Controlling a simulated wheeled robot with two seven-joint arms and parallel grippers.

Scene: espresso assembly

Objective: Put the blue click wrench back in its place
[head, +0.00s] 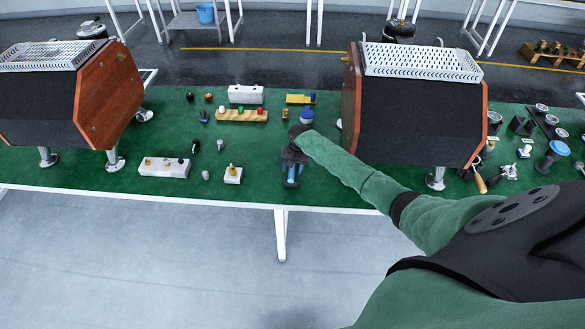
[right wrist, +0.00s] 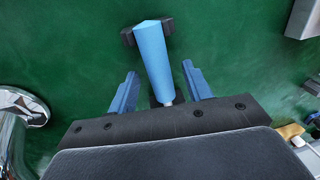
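The blue click wrench shows in the right wrist view as a light blue tapered handle (right wrist: 152,52) with a small pale metal tip at its near end. Black blocks (right wrist: 128,37) flank its wide far end and look like a holder; whether it rests fully in them I cannot tell. My right gripper (right wrist: 160,68) is open, its two blue fingers on either side of the handle with a gap at each side. In the head view my right gripper (head: 292,178) points down over the green mat, left of the right-hand machine, and largely hides the wrench. My left gripper is not in view.
The right-hand espresso machine (head: 420,115) stands close by my right forearm. A blue-topped part (head: 306,115) and a wooden block with coloured knobs (head: 241,115) lie behind the gripper. A white block (head: 163,167) is to the left.

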